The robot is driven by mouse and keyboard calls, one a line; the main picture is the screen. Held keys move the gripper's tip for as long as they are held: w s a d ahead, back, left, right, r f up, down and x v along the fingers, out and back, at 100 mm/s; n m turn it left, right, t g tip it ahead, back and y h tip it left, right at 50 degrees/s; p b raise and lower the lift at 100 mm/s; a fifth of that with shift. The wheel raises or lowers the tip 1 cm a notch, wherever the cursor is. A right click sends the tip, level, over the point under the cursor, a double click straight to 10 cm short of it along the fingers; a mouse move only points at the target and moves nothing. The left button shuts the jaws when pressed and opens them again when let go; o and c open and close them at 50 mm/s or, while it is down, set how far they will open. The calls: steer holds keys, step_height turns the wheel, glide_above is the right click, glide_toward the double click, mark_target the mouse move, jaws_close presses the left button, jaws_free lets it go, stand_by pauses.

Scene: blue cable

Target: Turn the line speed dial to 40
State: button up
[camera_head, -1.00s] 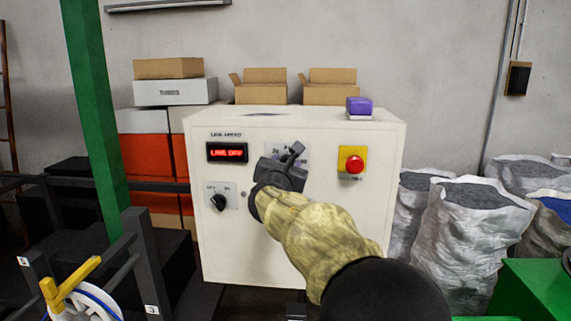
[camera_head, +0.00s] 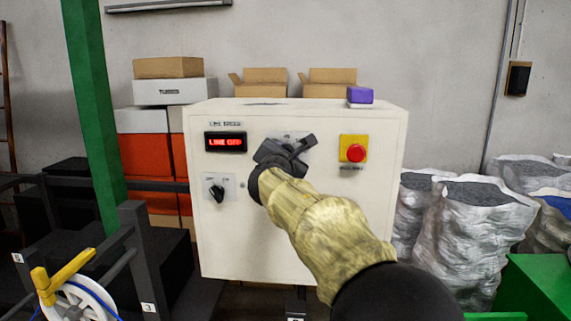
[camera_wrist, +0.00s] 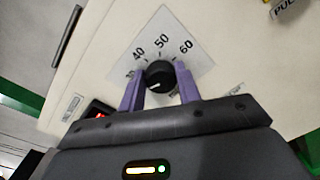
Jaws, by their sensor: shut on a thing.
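The line speed dial is a round black knob (camera_wrist: 159,74) on a white scale plate (camera_wrist: 165,42) in the wrist view. Numbers 40, 50 and 60 are readable around it, with a partly covered 30 at the left. Where the knob's pointer stands I cannot tell. My gripper (camera_wrist: 158,80) has its purple fingers on both sides of the knob, shut on it. In the head view my gripper (camera_head: 285,150) is at the panel's middle and hides the dial.
The white control box (camera_head: 260,235) carries a red display (camera_head: 226,142) reading LINE OFF, a black off/on switch (camera_head: 217,193) at lower left and a red push button (camera_head: 356,153) at right. A purple block (camera_head: 360,95) sits on top. Sacks (camera_head: 455,230) stand at right.

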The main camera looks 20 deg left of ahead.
steer(key=m+b, duration=0.3)
steer(key=m, duration=0.1)
steer(key=m+b, duration=0.3)
steer(key=m, duration=0.2)
steer(key=m+b, duration=0.3)
steer(key=m, duration=0.1)
steer(key=shift+d+f+m+y, duration=0.15)
steer(key=shift+f+m+y, duration=0.15)
steer(key=shift+b, duration=0.3)
steer(key=o, duration=1)
steer(key=shift+r, duration=0.1)
